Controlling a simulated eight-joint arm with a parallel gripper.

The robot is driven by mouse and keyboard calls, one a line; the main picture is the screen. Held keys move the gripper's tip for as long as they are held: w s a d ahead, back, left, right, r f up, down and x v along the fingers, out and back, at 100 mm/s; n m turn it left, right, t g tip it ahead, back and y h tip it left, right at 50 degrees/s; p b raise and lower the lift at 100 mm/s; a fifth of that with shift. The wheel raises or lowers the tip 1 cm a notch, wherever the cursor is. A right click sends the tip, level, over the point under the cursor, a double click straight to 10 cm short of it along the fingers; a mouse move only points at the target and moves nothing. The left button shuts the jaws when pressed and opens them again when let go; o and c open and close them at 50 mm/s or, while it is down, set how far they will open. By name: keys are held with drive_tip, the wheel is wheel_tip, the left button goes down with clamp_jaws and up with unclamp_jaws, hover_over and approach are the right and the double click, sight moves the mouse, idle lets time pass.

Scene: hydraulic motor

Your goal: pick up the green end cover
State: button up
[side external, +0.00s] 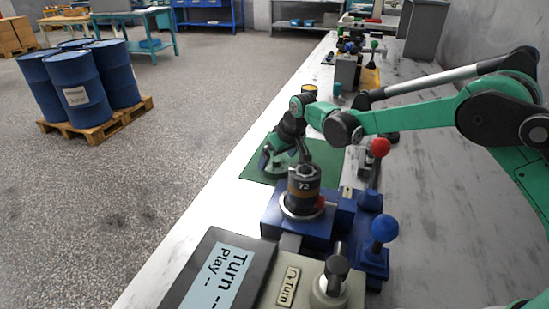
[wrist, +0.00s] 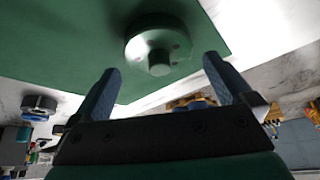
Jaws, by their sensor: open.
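The green end cover (wrist: 158,45) is a pale green round flange with a short central stub and small holes. It lies on the green mat (wrist: 60,45) in the wrist view. My gripper (wrist: 162,75) is open, with its two blue-grey fingers apart and the cover just beyond and between the fingertips, not gripped. In the side view my gripper (side external: 270,158) is low over the mat, and a small pale green part of the cover (side external: 280,164) shows beside the fingers. The rest of it is hidden by my gripper.
A blue vise (side external: 300,225) holds a dark cylinder marked 72 (side external: 303,185) nearer the camera. Levers with a red knob (side external: 380,147) and a blue knob (side external: 384,228) stand right of it. A display box (side external: 220,270) sits at the front.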

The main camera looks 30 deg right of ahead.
sight(276, 159)
drive_tip(key=shift+x, duration=0.9)
drive_tip(key=c, duration=1.4)
wheel_tip(276, 159, up, 20)
drive_tip(key=shift+r, duration=0.1)
drive_tip(key=shift+r, duration=0.65)
